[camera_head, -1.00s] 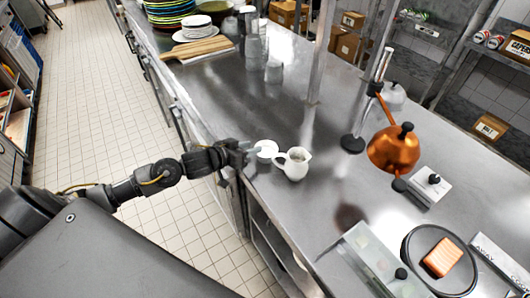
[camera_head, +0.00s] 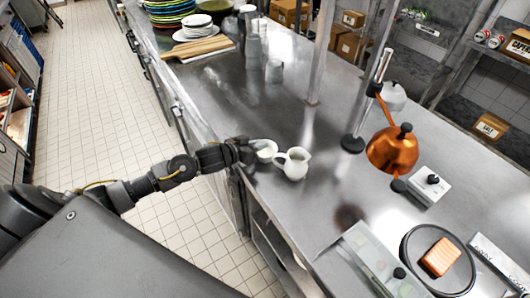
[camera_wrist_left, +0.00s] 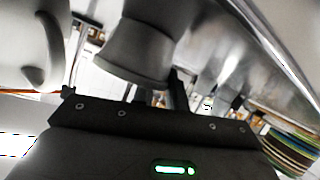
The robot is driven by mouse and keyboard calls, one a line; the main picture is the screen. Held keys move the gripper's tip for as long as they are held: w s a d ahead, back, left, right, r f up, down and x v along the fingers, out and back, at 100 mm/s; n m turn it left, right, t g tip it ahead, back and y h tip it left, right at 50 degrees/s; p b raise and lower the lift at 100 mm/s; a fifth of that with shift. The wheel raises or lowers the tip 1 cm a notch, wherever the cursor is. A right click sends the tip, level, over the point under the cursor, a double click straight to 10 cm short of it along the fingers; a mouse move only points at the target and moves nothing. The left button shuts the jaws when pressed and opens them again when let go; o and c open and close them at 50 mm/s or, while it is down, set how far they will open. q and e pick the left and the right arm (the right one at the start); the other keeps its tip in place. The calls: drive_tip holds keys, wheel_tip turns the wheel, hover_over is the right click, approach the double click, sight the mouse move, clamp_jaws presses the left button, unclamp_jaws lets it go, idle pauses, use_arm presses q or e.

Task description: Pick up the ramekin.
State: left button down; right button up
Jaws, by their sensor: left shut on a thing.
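The ramekin (camera_head: 267,150) is a small white cup near the front edge of the steel counter, just left of a white pitcher (camera_head: 293,164). My left gripper (camera_head: 252,152) is shut on the ramekin from the left side. In the left wrist view the ramekin (camera_wrist_left: 135,50) is large and lies between the dark fingers (camera_wrist_left: 128,88), with the pitcher (camera_wrist_left: 28,45) close at the left. I cannot tell for certain whether the ramekin is clear of the counter. My right gripper is not in view.
A dark round plate (camera_head: 420,272) with an orange-pink block (camera_head: 441,257) is at lower right. A wooden board (camera_head: 197,48) and stacked plates stand at the back. Bare counter lies behind the pitcher.

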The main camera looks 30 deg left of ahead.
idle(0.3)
use_arm(q)
drive_tip(key=shift+r+b, duration=0.3)
drive_tip(key=shift+r, duration=0.35)
drive_tip(key=s+a+r+b, duration=0.2)
drive_tip(key=s+r, duration=0.9)
drive_tip(key=s, duration=0.2)
drive_tip(key=shift+s+a+r, duration=0.25)
drive_tip(key=shift+a, duration=0.15)
drive_tip(key=shift+s, duration=0.1)
